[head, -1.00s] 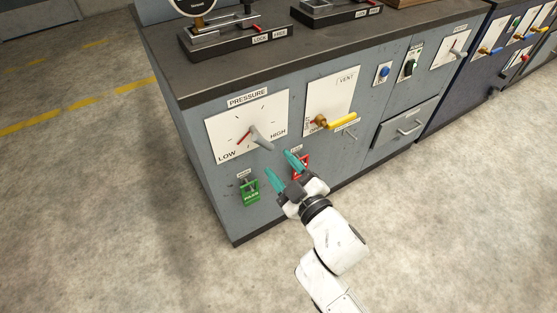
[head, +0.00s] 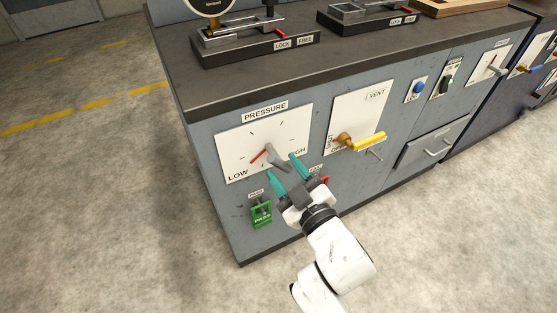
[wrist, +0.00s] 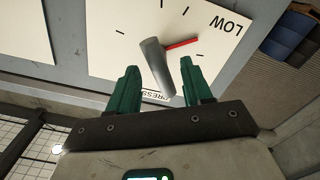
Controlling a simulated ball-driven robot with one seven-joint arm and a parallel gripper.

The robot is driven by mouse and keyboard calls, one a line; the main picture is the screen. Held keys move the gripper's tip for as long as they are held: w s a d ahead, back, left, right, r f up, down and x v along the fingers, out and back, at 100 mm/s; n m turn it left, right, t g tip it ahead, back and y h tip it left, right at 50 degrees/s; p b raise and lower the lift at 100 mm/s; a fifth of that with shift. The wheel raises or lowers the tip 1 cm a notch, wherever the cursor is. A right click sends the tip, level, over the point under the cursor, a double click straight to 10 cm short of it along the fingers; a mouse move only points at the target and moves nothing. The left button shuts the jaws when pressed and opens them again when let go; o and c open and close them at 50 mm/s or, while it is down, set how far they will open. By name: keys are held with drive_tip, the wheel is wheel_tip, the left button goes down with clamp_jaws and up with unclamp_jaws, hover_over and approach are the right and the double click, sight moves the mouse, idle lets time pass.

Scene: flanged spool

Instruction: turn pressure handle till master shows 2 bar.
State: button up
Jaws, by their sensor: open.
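The pressure handle (head: 277,157) is a grey lever with a red pointer (head: 258,157) on a white PRESSURE plate (head: 240,145) marked LOW and HIGH. The pointer is toward the LOW side. My gripper (head: 285,168) is open, its teal fingers raised at the lever's lower right end. In the wrist view the grey lever (wrist: 155,62) appears between the two fingertips, with no clear contact; the red pointer (wrist: 182,44) is beside it. A round gauge (head: 208,6), possibly the master, is cut off at the top of the head view; its reading is not visible.
A yellow VENT handle (head: 362,142) sticks out right of the dial. A drawer (head: 432,145) is farther right. The floor in front is clear.

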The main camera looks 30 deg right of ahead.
sight(283, 168)
drive_tip(key=shift+w, duration=1.8)
drive_tip(key=shift+c, duration=0.2)
clamp_jaws()
drive_tip(key=shift+f+b, duration=0.1)
drive_tip(key=shift+b, duration=0.2)
